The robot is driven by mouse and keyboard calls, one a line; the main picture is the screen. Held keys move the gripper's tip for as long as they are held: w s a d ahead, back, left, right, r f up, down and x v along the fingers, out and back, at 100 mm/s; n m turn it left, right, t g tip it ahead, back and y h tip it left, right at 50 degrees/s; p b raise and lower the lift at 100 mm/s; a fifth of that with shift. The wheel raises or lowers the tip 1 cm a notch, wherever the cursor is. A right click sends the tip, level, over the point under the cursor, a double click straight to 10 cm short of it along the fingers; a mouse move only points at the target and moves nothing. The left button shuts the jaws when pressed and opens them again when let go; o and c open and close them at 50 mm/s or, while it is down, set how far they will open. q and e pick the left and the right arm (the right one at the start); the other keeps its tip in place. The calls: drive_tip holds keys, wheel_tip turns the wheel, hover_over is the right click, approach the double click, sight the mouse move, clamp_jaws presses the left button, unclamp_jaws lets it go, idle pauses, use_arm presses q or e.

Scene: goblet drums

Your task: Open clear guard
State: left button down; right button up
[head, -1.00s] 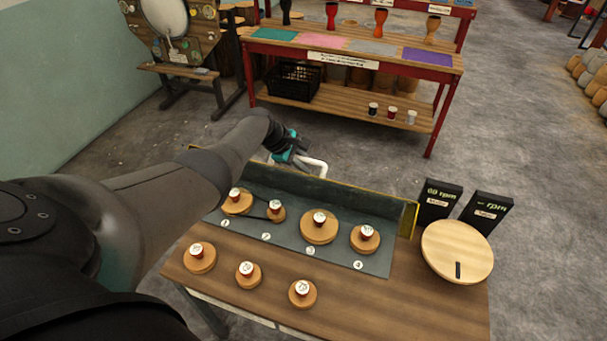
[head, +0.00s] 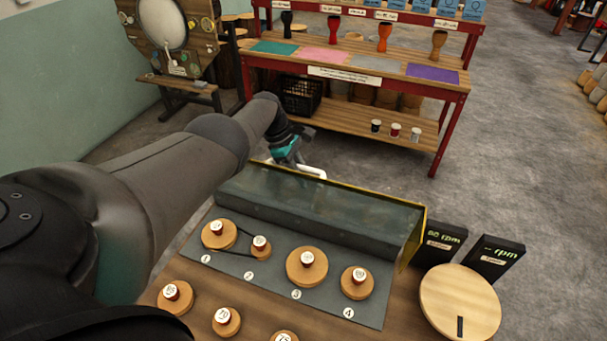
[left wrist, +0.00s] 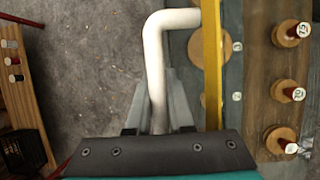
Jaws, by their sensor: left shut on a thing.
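The clear guard (head: 330,205) is a see-through panel with a yellow edge, standing raised and tilted along the back of the dark pulley board (head: 235,262). Its white bent handle (head: 312,172) sticks out behind the yellow edge. My left gripper (head: 298,160) is shut on this handle. In the left wrist view the grey fingers (left wrist: 160,105) sit on either side of the white handle bar (left wrist: 153,55), beside the yellow guard edge (left wrist: 211,60). Wooden pulleys (head: 307,264) on the board lie uncovered in front of the guard. My right gripper is not in view.
Loose wooden pulleys (head: 227,320) lie on the table in front of the board. Two black rpm displays (head: 440,243) and a round wooden disc (head: 460,303) stand at the right. A red-framed shelf (head: 345,75) is behind, with open floor between.

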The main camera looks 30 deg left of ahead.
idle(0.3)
use_arm(q)
drive_tip(key=c, duration=1.1)
unclamp_jaws()
drive_tip(key=p+v, duration=0.5)
drive_tip(key=v, duration=0.2)
drive_tip(key=shift+r+p, duration=0.3)
drive_tip(key=shift+p, duration=0.1)
drive_tip(key=p+v, duration=0.2)
drive_tip(key=v, duration=0.4)
drive_tip(key=shift+a, duration=0.15)
drive_tip(key=shift+v, duration=0.8)
drive_tip(key=shift+s, duration=0.1)
